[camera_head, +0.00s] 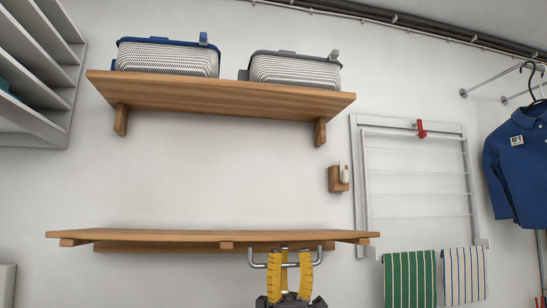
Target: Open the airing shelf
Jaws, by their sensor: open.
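A white frame with thin horizontal rungs, which looks like the airing shelf (359,185), stands upright and flat against the wall at the right. A red catch (421,129) sits on its top bar. My gripper (290,256) is at the bottom centre, with its yellow fingers pointing up and apart, and nothing visible between them. It is left of and lower than the frame, in front of the lower wooden shelf's front edge. A bent metal bar with upturned ends (257,264) shows beside the fingers; I cannot tell what it is fixed to.
A lower wooden shelf (150,236) is bare. An upper wooden shelf (220,97) holds two baskets (168,58). A small wooden holder (336,180) is left of the frame. Green-striped (410,280) and pale striped cloths (465,275) hang below it. A blue shirt (515,170) hangs at right.

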